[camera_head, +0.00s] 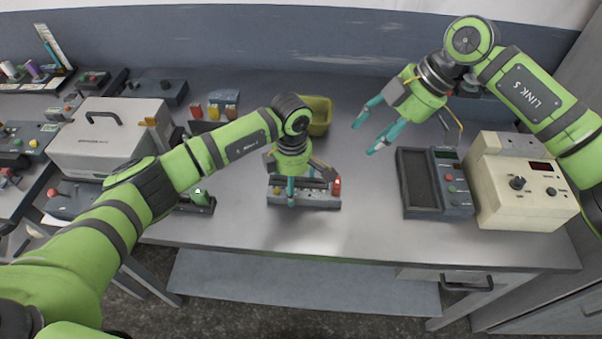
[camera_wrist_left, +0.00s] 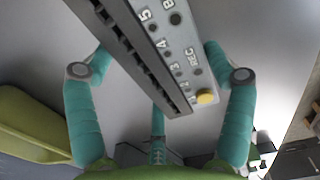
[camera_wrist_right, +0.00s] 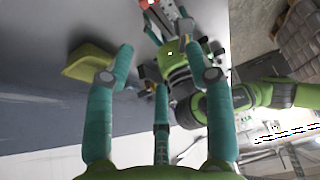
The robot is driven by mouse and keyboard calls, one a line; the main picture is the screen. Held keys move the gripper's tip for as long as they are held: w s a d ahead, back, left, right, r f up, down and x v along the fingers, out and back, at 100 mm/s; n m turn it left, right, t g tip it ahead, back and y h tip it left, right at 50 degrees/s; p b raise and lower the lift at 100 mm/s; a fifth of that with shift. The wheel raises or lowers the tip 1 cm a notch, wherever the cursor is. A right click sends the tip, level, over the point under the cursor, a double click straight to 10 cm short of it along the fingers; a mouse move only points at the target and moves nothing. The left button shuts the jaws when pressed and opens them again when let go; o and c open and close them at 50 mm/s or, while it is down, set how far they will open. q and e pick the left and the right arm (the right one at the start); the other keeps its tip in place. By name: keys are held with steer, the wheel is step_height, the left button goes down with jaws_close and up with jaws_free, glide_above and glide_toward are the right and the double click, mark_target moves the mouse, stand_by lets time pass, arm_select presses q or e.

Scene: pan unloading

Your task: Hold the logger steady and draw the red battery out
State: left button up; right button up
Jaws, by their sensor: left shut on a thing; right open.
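The logger (camera_head: 310,201) is a grey, oblong box with a dark slotted top, lying at the middle of the bench. The red battery (camera_head: 337,187) stands at its right end. My left gripper (camera_head: 291,190) comes down from above and is shut on the logger, left of the battery. In the left wrist view the logger (camera_wrist_left: 185,55) lies between the fingers, with a yellow button, REC and numbers on its face; the battery is out of that view. My right gripper (camera_head: 365,137) is open and empty, above the bench, behind and right of the logger.
A yellow-green bin (camera_head: 320,116) stands behind my left wrist. A dark tray unit (camera_head: 432,183) and a beige meter (camera_head: 525,187) stand at the right. A grey case (camera_head: 105,140) and small devices fill the left. Bench between logger and tray unit is clear.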

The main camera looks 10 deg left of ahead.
steer(key=n, duration=0.4)
steer(key=m+h, duration=0.6)
steer(key=m, duration=1.6)
glide_above(340, 182)
step_height(340, 182, down, 3)
steer(key=shift+t, duration=0.3)
step_height(340, 182, down, 12)
steer(key=shift+f, duration=0.1)
